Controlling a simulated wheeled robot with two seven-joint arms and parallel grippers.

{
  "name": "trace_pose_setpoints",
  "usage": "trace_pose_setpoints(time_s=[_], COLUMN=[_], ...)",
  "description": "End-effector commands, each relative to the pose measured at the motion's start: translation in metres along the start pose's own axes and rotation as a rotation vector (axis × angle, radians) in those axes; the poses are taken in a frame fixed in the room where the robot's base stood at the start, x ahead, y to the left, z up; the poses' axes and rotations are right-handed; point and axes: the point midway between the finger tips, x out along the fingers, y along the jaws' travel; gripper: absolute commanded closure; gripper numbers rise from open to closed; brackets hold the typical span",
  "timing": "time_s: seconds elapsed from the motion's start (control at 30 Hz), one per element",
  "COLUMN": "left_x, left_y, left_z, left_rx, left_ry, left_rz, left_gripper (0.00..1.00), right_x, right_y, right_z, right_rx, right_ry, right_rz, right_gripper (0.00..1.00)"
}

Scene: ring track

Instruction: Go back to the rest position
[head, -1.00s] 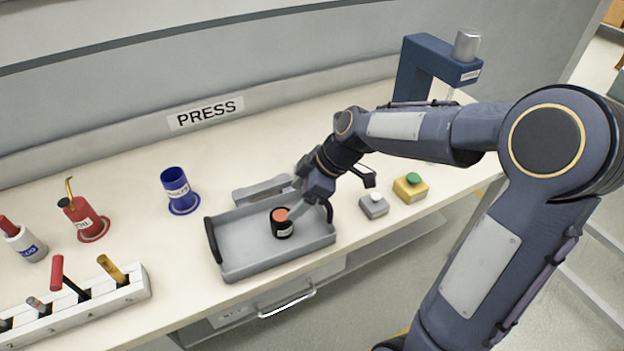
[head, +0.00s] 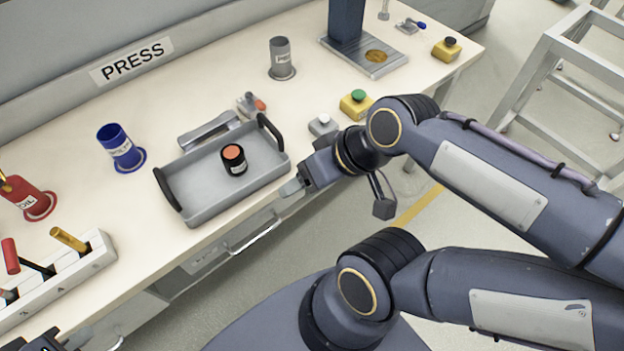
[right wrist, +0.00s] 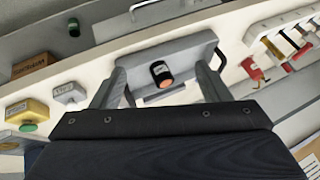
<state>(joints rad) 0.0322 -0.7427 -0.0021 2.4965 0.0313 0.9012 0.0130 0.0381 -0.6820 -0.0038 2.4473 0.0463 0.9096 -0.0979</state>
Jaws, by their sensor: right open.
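My right gripper (head: 292,187) is open and empty at the front right of the grey tray (head: 204,207), apart from the can. In the right wrist view its two fingers (right wrist: 164,72) are spread wide, with the tray and can beyond them. A black can with an orange top (head: 234,160) stands upright inside the tray; it also shows in the right wrist view (right wrist: 162,74). A dark part at the bottom left corner looks like my left gripper (head: 46,343); it is mostly cut off, and its jaws cannot be made out.
A yellow box with a green button (head: 356,103) and a grey button box (head: 323,126) stand right of the tray. A blue cup (head: 121,148), red oil can (head: 27,197) and tool rack (head: 60,285) stand left. Floor is open before the bench; a metal frame (head: 575,75) stands right.

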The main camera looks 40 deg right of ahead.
Motion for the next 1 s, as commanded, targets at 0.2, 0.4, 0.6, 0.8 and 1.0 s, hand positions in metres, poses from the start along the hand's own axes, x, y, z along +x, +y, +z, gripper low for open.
trace_pose_setpoints(time_s=[0.2, 0.4, 0.6, 0.8, 1.0], left_x=[0.0, -0.002, -0.021, -0.02, -0.02], left_y=[0.0, 0.001, 0.01, 0.009, 0.009], left_z=[0.0, -0.001, -0.011, -0.011, -0.011], left_rx=[0.0, 0.0, 0.0, 0.0, 0.0], left_ry=[0.0, 0.0, 0.001, 0.001, 0.001], left_rz=[0.0, 0.0, 0.0, 0.0, 0.0], left_gripper=[1.0, 1.0, 1.0, 1.0, 1.0], right_x=[0.002, 0.001, -0.019, -0.018, -0.018], right_y=[0.0, 0.0, -0.009, -0.008, -0.008], right_z=[0.015, 0.013, 0.003, 0.003, 0.003], right_rx=[0.097, 0.096, 0.095, 0.095, 0.095], right_ry=[0.02, 0.02, 0.02, 0.02, 0.02], right_rz=[0.011, 0.011, 0.01, 0.01, 0.01], right_gripper=[0.3, 0.3, 0.3, 0.3, 0.3])
